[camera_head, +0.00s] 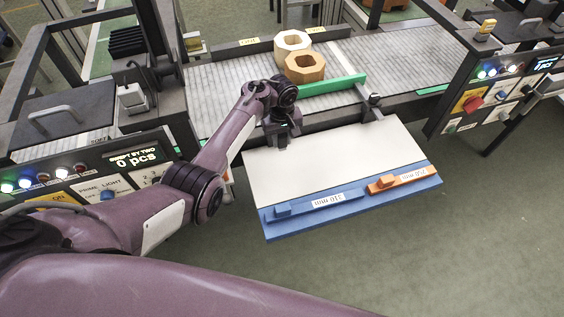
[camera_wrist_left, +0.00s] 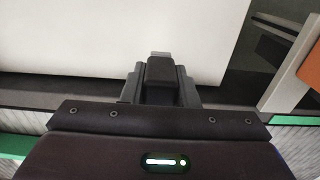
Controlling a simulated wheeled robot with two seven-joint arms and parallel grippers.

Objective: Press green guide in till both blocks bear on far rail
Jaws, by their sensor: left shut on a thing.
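The green guide (camera_head: 333,86) lies across the roller conveyor; its left part is hidden behind my left arm. A tan octagonal block (camera_head: 305,68) sits just beyond it; I cannot tell whether they touch. A cream octagonal block (camera_head: 292,42) stands behind the tan one, by the dark far rail (camera_head: 232,51); contact with the rail is unclear. My left gripper (camera_head: 283,143) is low at the conveyor's near edge, shut on a dark grip (camera_wrist_left: 160,72), mostly hidden by the fingers. My right gripper is not in view.
A white board (camera_head: 320,160) with a blue front strip extends in front of the conveyor, carrying a blue spacer (camera_head: 322,201) and an orange spacer (camera_head: 398,180). A rod with a dark knob (camera_head: 375,99) stands at the guide's right end. Control panels flank both sides.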

